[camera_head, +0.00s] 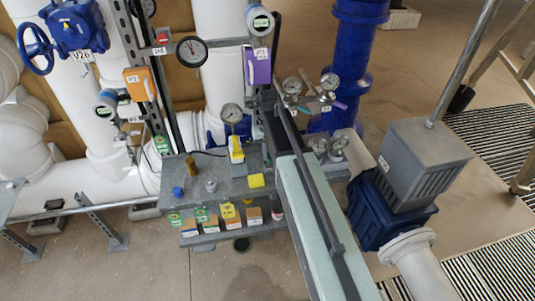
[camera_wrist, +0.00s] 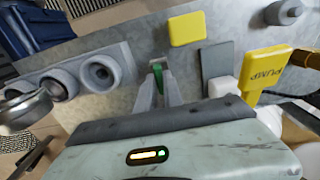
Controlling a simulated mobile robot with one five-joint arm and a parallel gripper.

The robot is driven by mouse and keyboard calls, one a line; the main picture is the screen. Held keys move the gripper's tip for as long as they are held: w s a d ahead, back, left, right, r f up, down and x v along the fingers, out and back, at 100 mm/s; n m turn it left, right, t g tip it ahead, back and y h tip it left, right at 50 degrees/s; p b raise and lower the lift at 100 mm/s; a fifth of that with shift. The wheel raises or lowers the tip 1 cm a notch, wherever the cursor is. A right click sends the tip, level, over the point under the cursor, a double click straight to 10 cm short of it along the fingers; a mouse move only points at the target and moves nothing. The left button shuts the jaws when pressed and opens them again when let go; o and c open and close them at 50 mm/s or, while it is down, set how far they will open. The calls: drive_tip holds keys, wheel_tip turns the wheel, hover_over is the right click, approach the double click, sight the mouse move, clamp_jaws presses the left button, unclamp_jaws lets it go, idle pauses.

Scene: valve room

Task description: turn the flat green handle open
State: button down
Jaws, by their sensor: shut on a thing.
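The flat green handle (camera_wrist: 167,82) shows in the wrist view as a narrow green strip between the fingertips, above a grey panel surface. My gripper (camera_wrist: 159,76) is shut on it, with a finger on each side. Most of the handle is hidden by the fingers, so its full angle cannot be told. In the head view my arm reaches over the grey bench from the lower right, and I cannot make out the held handle there.
A yellow block (camera_wrist: 187,28), a grey block (camera_wrist: 217,60) and a yellow PUMP tag (camera_wrist: 266,70) sit close to the right of the fingers. Round grey fittings (camera_wrist: 100,72) are at left. The grey bench (camera_head: 218,163) carries small knobs; gauges (camera_head: 329,81) stand behind.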

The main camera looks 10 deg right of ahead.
drive_tip(key=shift+w, duration=0.1)
idle(0.5)
drive_tip(key=c, duration=1.5)
unclamp_jaws()
wheel_tip(320, 180, up, 8)
drive_tip(key=p, duration=0.8)
drive_tip(key=shift+f, duration=0.1)
drive_tip(key=s+f+b, duration=0.2)
drive_tip(key=s, duration=0.3)
drive_tip(key=s+f+b, duration=0.1)
drive_tip(key=s+b, duration=0.1)
drive_tip(key=s, duration=0.3)
drive_tip(key=s+f+b, duration=0.2)
drive_tip(key=s, duration=0.3)
drive_tip(key=shift+s+a+f, duration=0.15)
drive_tip(key=shift+a+f, duration=0.05)
drive_tip(key=shift+f, duration=0.15)
